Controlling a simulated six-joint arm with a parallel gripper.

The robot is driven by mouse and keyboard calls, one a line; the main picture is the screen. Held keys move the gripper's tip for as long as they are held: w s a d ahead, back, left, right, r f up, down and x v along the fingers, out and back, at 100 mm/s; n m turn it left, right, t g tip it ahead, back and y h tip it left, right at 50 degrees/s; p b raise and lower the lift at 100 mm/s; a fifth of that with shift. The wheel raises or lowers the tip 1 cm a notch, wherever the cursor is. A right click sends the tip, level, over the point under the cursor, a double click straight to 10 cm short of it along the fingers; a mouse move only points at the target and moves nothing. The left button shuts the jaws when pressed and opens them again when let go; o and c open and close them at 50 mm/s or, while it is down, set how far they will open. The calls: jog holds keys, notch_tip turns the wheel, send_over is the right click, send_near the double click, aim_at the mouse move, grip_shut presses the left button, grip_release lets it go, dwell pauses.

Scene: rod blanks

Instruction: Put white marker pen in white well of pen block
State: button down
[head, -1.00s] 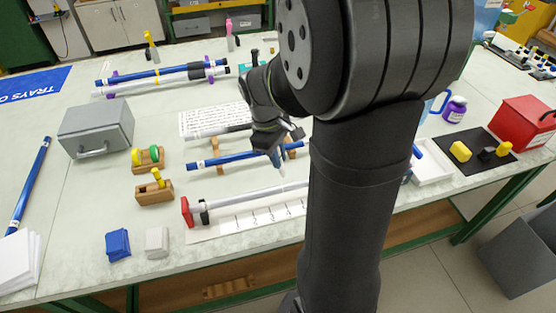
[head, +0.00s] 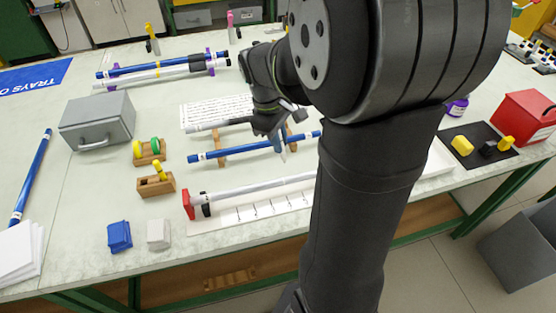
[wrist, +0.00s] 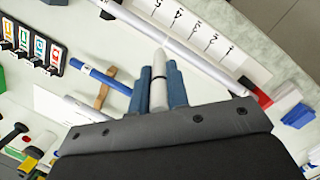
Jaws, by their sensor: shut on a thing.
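The white marker pen (wrist: 159,75) is held upright between the blue-grey fingers of my gripper (wrist: 158,90) in the wrist view, its pale tip showing past them. In the head view my gripper (head: 280,143) is over the middle of the table, close to the blue rod on wooden supports; the pen is too small there to make out clearly. A black row with several coloured labels (wrist: 32,45) lies at the left of the wrist view. I cannot tell whether it is the pen block, and I see no white well clearly. My arm hides part of the table.
The blue rod (head: 240,149) and a pale rod (head: 255,188) with a red end stop (head: 188,204) lie near the gripper. A grey box (head: 97,122), small wooden holders (head: 156,185) and blue and white blocks are at left. A red box (head: 524,118) stands at right.

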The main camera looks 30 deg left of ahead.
jog(key=s+a+n+y, duration=0.1)
jog(key=s+a, duration=0.5)
jog(key=a, duration=0.5)
jog(key=s+a, duration=0.6)
jog(key=a, duration=0.4)
jog(key=s+a+n+y, duration=0.1)
jog(key=s+a, duration=0.5)
jog(key=a, duration=0.5)
jog(key=shift+s+a+f+m+g, duration=0.1)
jog(key=shift+s+a+f+m, duration=0.3)
jog(key=shift+f, duration=1.7)
jog(key=shift+s+a+f+m+g, duration=0.1)
jog(key=shift+s+a+f+m, duration=0.3)
jog(key=shift+f, duration=1.7)
jog(key=shift+s+a+f+m+g, duration=0.15)
jog(key=shift+s+a+f, duration=0.4)
jog(key=shift+f, duration=1.55)
jog(key=shift+w+f, duration=0.1)
